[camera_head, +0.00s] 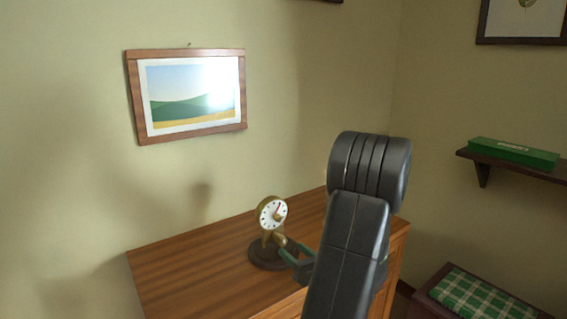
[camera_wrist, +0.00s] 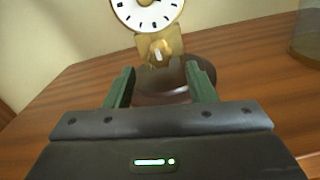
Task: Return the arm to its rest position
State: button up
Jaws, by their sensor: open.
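A small brass clock (camera_head: 272,216) with a white dial and a dark round base stands on the wooden cabinet top (camera_head: 200,275). In the wrist view the clock (camera_wrist: 150,14) is straight ahead, its dial cut off by the top edge, with a brass knob (camera_wrist: 159,52) below the dial. My gripper (camera_head: 294,250) is just in front of the clock, at its right in the head view. In the wrist view my gripper (camera_wrist: 160,76) is open, its green fingers apart with the clock's base visible between and beyond them. Nothing is held. Whether a finger touches the base is unclear.
A framed landscape picture (camera_head: 188,95) hangs on the wall behind the cabinet. A shelf (camera_head: 520,167) with a green box (camera_head: 513,152) is at the right, above a green checked cushion (camera_head: 480,299). A glass-like object (camera_wrist: 308,40) stands at the wrist view's right edge.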

aim_at(284, 243)
jog(key=x, duration=0.6)
jog(key=shift+w+a, duration=0.25)
jog(key=shift+a, duration=0.05)
jog(key=shift+d+f+n+b, duration=0.15)
jog(key=shift+f+n+b, duration=0.05)
jog(key=shift+n+b, duration=0.25)
jog(key=shift+s+r+n+b, duration=0.15)
jog(key=shift+n+b, duration=0.15)
jog(key=shift+n, duration=0.25)
jog(key=n+b, duration=0.1)
jog(key=n, duration=0.2)
jog(key=shift+n+b, duration=0.3)
jog(key=shift+b, duration=0.1)
jog(key=n+b, duration=0.1)
jog(key=n, duration=0.2)
jog(key=n+b, duration=0.1)
jog(key=n, duration=0.8)
jog(key=shift+p, duration=0.35)
jog(key=shift+n, duration=0.3)
